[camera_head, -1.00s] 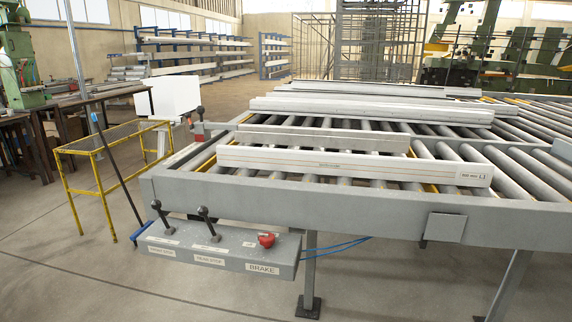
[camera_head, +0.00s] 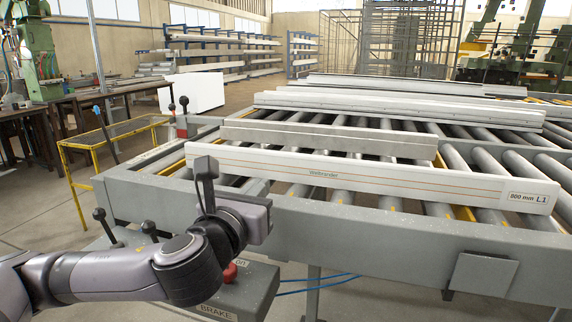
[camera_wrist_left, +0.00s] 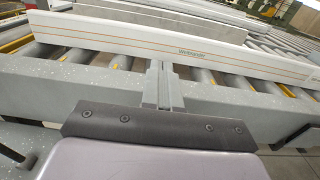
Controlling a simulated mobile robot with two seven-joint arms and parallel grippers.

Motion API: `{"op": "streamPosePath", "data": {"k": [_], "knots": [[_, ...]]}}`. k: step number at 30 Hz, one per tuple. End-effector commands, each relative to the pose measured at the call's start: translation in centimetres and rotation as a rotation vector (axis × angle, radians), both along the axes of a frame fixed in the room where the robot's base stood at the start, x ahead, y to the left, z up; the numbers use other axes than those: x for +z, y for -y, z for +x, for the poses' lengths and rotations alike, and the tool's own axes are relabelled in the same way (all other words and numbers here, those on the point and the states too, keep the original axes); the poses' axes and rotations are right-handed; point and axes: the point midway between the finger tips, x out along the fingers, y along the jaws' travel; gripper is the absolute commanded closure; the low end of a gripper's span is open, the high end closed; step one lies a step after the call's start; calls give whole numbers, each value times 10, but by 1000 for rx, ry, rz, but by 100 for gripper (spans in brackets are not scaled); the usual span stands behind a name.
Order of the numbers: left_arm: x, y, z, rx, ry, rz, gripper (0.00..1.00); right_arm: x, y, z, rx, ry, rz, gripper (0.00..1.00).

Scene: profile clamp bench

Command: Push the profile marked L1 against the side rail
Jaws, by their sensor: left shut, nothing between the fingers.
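My left gripper (camera_head: 260,188) is shut and empty, over the near rail. In the left wrist view its fingers (camera_wrist_left: 158,68) point at the profile's near face; contact is unclear.
A shorter grey bar (camera_head: 330,139) and a wider pale stack (camera_head: 400,108) lie behind the profile. A control box with levers and a red brake knob (camera_head: 230,271) hangs below my left arm. A yellow stand (camera_head: 80,155) is at the left.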

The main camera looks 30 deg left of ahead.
Motion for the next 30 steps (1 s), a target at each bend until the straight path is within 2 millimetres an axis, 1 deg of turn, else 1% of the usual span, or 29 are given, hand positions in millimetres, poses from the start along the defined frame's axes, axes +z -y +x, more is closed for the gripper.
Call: {"op": "streamPosePath", "data": {"k": [5,21,27,30], "knots": [[1,-6,18,3,1,1,100,0,0,-1,1,-2,-1,0],[0,-28,100,0,-1,-3,100,3,3,-1,-2,3,-6,0],[0,-35,121,0,-1,-3,100,4,4,-1,-3,3,-8,0],[0,-37,128,1,-1,-3,100,3,4,-1,-2,2,-9,0]]}}
